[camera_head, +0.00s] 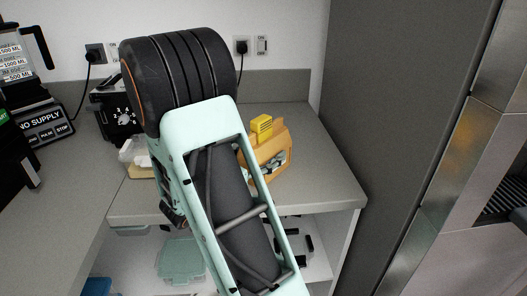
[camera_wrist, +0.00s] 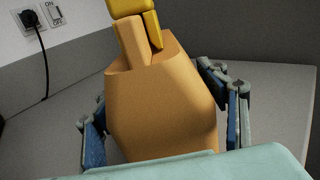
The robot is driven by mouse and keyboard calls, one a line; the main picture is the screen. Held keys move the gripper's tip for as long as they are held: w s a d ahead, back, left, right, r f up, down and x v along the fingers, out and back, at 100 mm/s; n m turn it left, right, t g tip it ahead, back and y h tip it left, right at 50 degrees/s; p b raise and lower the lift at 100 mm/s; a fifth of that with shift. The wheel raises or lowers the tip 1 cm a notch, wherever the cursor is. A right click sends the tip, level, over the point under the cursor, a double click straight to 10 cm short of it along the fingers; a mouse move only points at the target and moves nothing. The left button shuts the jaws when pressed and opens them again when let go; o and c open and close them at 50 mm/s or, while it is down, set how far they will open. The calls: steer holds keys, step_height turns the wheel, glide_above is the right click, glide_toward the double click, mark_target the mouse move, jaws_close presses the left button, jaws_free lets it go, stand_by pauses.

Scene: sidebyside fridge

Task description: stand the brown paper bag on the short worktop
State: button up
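The brown paper bag (camera_head: 265,151) is at the right part of the short worktop (camera_head: 318,165), behind my arm, with yellow blocks (camera_head: 261,125) at its top. In the wrist view the bag (camera_wrist: 163,115) fills the middle and looks roughly upright. My gripper (camera_wrist: 160,85) has one finger on each side of the bag, and the fingertips lie close against its sides. The fingers look shut on it. The bag's base is hidden in the wrist view, so I cannot tell if it bears on the worktop.
A tall grey panel (camera_head: 390,120) stands to the right of the worktop. A black appliance (camera_head: 118,118) and a pale item (camera_head: 135,152) are on its left. Wall sockets (camera_head: 242,47) are behind. Bare worktop lies right of the bag. A shelf below holds several containers.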

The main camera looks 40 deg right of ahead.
steer(key=shift+o, duration=0.9)
steer(key=shift+r, duration=0.2)
steer(key=v, duration=1.2)
steer(key=shift+s+p, duration=0.1)
steer(key=shift+p, duration=0.2)
